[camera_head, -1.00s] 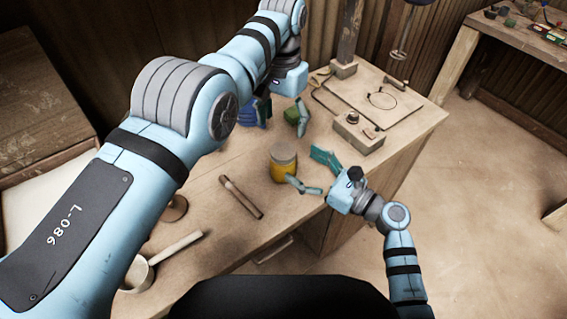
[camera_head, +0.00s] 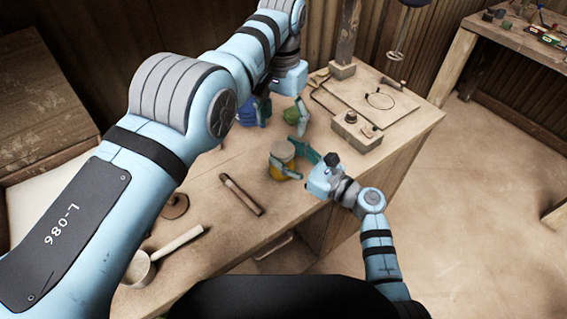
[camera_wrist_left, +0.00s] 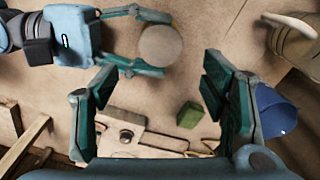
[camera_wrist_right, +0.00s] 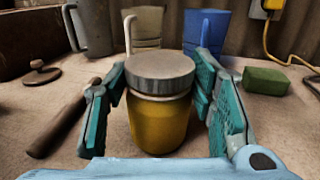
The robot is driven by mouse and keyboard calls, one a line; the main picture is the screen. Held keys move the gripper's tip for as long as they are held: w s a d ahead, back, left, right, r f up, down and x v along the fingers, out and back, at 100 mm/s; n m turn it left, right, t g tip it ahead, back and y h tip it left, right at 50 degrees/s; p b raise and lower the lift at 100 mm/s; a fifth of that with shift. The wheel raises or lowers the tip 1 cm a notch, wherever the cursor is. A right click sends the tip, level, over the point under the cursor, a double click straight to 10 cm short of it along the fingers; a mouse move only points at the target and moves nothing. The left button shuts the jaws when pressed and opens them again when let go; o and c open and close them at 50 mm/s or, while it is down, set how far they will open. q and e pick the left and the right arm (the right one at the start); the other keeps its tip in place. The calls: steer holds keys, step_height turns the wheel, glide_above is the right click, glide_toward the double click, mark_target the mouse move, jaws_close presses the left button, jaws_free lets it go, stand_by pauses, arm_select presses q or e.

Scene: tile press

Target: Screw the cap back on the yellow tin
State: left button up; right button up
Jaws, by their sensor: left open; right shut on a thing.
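The yellow tin (camera_head: 283,172) stands upright on the bench, with a grey round cap (camera_wrist_right: 160,70) sitting on its top. How tightly the cap is seated cannot be told. My right gripper (camera_head: 292,166) is shut on the tin's yellow body, below the cap, with one finger on each side (camera_wrist_right: 160,108). In the left wrist view the cap (camera_wrist_left: 161,46) shows from above between the right fingers. My left gripper (camera_head: 282,114) is open and empty, above the bench and behind the tin; its spread fingers (camera_wrist_left: 162,90) show in its own view.
A green block (camera_wrist_right: 267,80) and a blue cup (camera_wrist_right: 205,38) stand behind the tin. A wooden-handled tool (camera_head: 241,194), a brown disc (camera_wrist_right: 42,73) and a long-handled pan (camera_head: 140,268) lie to the left.

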jaws_close()
arm_select(q)
steer(key=o, duration=0.6)
steer(key=shift+c, duration=0.2)
arm_select(e)
steer(key=shift+f, duration=0.1)
steer(key=o, duration=1.1)
jaws_free()
steer(key=shift+o, duration=0.2)
steer(key=shift+d, duration=0.1)
steer(key=v, duration=1.2)
